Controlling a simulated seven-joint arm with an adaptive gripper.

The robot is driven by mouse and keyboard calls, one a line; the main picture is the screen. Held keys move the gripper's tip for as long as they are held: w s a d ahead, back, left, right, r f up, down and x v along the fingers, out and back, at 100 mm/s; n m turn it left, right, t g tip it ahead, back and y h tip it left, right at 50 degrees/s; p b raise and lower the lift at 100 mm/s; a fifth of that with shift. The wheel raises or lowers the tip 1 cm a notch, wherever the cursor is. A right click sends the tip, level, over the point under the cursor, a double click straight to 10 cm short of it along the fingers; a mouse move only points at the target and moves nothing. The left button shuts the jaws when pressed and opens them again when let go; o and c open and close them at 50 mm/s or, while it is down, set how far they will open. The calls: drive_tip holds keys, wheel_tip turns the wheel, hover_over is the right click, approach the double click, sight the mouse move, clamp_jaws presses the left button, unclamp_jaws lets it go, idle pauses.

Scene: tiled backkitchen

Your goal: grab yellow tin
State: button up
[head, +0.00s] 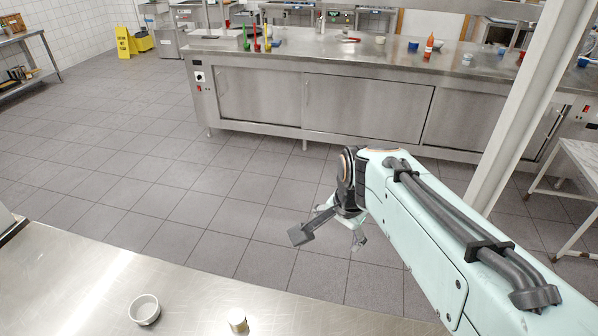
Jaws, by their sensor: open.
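A small upright cylinder (238,320) with a pale, yellowish-cream side stands on the near steel table, at the bottom of the view. It is the only tin-like thing on this table, but its colour is too washed out to be sure that it is the yellow tin. My gripper (331,238) is open and empty. In the picture it is above and to the right of the cylinder, past the table's far edge with floor behind it. It is apart from the cylinder.
A long steel counter (340,65) with bottles and small cups stands across the tiled floor. A pale post (520,110) rises at the right.

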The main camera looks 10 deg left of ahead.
drive_tip(key=a+f+n+g, duration=0.1)
drive_tip(key=a+f+n, duration=0.1)
drive_tip(key=a+f, duration=0.85)
drive_tip(key=n+g+h, duration=0.1)
drive_tip(key=n+g, duration=0.2)
approach(236, 316)
wheel_tip(236, 316, down, 6)
drive_tip(key=shift+s+a+r, duration=0.1)
drive_tip(key=shift+r, duration=0.1)
drive_tip(key=shift+a+f, duration=0.1)
drive_tip(key=shift+f, duration=3.05)
drive_tip(key=c, duration=1.2)
